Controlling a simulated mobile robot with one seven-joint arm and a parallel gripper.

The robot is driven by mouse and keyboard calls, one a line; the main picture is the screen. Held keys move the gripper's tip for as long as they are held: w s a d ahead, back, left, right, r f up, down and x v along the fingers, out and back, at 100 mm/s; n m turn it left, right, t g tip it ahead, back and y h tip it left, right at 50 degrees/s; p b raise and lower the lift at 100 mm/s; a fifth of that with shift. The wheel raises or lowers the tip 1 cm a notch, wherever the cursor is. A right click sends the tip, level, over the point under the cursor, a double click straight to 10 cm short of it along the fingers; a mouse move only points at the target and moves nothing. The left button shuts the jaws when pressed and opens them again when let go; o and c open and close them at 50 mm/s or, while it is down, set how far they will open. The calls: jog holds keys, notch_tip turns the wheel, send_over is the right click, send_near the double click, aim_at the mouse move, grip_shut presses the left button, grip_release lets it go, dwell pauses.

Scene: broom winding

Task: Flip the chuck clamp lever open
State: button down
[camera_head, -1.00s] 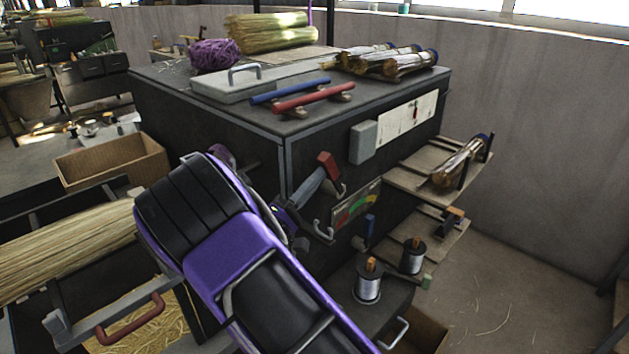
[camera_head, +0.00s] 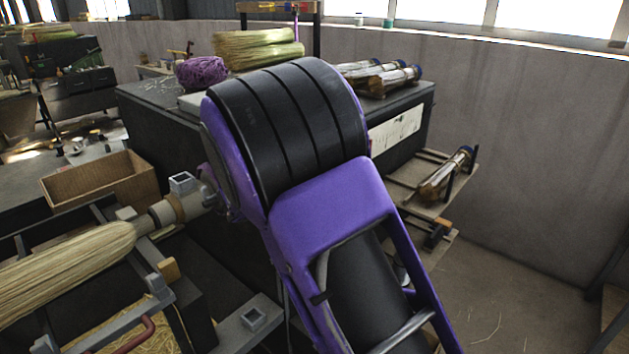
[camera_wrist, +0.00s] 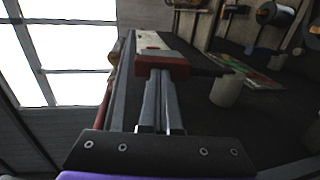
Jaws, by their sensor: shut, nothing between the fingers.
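In the head view a straw broom (camera_head: 70,265) lies at the left with its neck in the beige and grey chuck (camera_head: 178,208). A square grey piece (camera_head: 182,182) stands on top of the chuck. A red-gripped lever (camera_head: 130,335) shows at the bottom edge. I cannot tell which part is the clamp lever. My gripper is hidden behind my arm in the head view. In the wrist view my gripper (camera_wrist: 158,88) is shut and empty. A red block (camera_wrist: 165,64) shows at its far end; I cannot tell whether they touch.
The dark cabinet (camera_head: 150,110) stands behind my arm, with a purple twine ball (camera_head: 201,72) and straw bundle (camera_head: 258,49) on top. A cardboard box (camera_head: 100,182) stands left. A gauge panel (camera_wrist: 248,76) and grey cylinder (camera_wrist: 226,91) show in the wrist view.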

jog(key=shift+w+d+r+g+y, duration=0.1)
jog(key=shift+w+d+g+y, duration=0.4)
jog(key=shift+w+d, duration=0.55)
jog(key=shift+w+d+g+y, duration=0.35)
jog(key=shift+d+g+y, duration=0.05)
jog(key=shift+g+y, duration=0.1)
jog(key=shift+d, duration=0.1)
jog(key=shift+r, duration=0.1)
